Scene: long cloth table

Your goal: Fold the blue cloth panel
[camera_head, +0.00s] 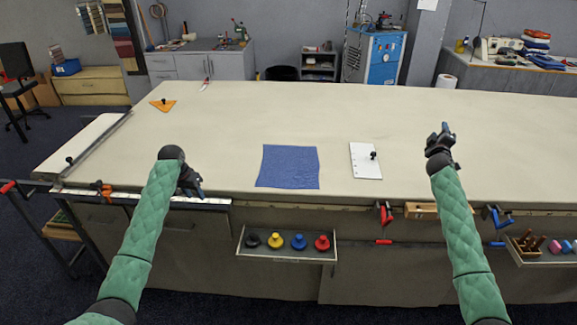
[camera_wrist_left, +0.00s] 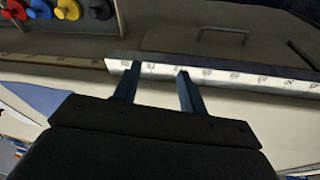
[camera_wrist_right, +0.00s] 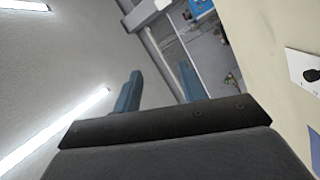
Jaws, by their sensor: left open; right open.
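The blue cloth panel (camera_head: 288,167) lies flat and spread out near the front edge of the long table (camera_head: 240,115), roughly square. A blue corner of it (camera_wrist_left: 38,98) shows at the left of the left wrist view. My left gripper (camera_head: 196,189) is open and empty, left of the cloth near the front edge; its two fingers (camera_wrist_left: 155,85) show apart in the left wrist view. My right gripper (camera_head: 446,128) is open and empty, raised to the right of the cloth; its fingers (camera_wrist_right: 160,90) are apart. Neither gripper touches the cloth.
A white board with a black knob (camera_head: 366,161) lies right of the cloth. A metal ruler strip (camera_head: 190,201) runs along the front edge at left. A tray of coloured knobs (camera_head: 287,244) hangs below the edge.

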